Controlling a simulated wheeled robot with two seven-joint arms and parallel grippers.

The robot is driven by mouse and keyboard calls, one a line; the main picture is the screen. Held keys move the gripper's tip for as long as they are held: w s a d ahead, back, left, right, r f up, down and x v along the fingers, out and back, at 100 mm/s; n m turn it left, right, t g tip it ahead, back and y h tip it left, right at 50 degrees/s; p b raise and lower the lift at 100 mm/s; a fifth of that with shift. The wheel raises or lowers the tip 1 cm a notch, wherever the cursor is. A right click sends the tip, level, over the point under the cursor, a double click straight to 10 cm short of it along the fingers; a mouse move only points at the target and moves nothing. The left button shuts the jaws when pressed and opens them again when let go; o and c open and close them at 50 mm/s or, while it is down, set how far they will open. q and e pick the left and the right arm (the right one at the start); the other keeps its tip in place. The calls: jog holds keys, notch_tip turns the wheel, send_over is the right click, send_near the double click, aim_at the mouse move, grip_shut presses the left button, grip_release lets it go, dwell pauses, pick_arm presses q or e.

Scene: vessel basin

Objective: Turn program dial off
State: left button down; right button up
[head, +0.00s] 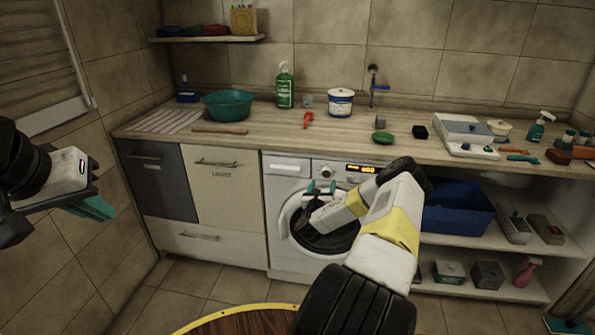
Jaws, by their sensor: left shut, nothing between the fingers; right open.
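The white washing machine (282,190) stands under the counter, with a round door and a lit orange display (361,169). The small round program dial (326,172) is on its front panel, left of the display; its pointer setting is too small to read. My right gripper (321,187) is open, with its two teal fingertips apart just below the dial in the picture. I cannot tell whether they touch it. My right arm covers much of the door. My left gripper (98,208) is shut and empty at the far left, away from the machine.
The counter (250,142) above holds a green basin (228,104), a green bottle (285,86), a white tub (340,102) and other items. Open shelves right of the machine hold a blue basket (457,208). A round wooden top (240,322) is at the bottom front.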

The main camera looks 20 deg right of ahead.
aim_at(326, 174)
jog(key=x, duration=0.7)
jog(key=shift+w, duration=0.15)
jog(key=shift+c, duration=0.2)
jog(key=c, duration=1.3)
jog(key=shift+n, duration=0.4)
